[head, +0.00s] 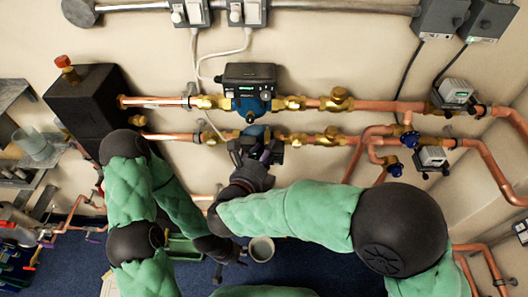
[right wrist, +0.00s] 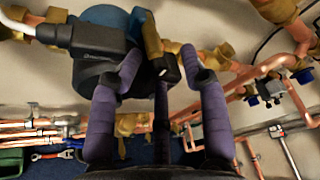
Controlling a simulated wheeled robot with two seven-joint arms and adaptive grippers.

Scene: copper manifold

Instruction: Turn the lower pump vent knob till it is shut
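The lower pump (head: 257,131), a blue body with a dark front, sits on the lower copper pipe run, partly covered by my right gripper. It also shows at the top of the right wrist view (right wrist: 108,18), with a black connector (right wrist: 98,40). My right gripper (head: 253,152) is at the pump's front, its fingers spread apart. In the right wrist view the fingers (right wrist: 160,64) reach up to the pump and a brass fitting (right wrist: 151,35). I cannot make out the vent knob or any contact with it. My left gripper (head: 230,256) hangs low, its fingers unclear.
The upper pump (head: 250,86) is just above the lower one. Brass valves (head: 338,99) and copper pipes run to the right. A black box (head: 88,100) is at the left. A grey bucket (head: 262,249) stands beside my left gripper. The blue floor (head: 325,268) is partly clear.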

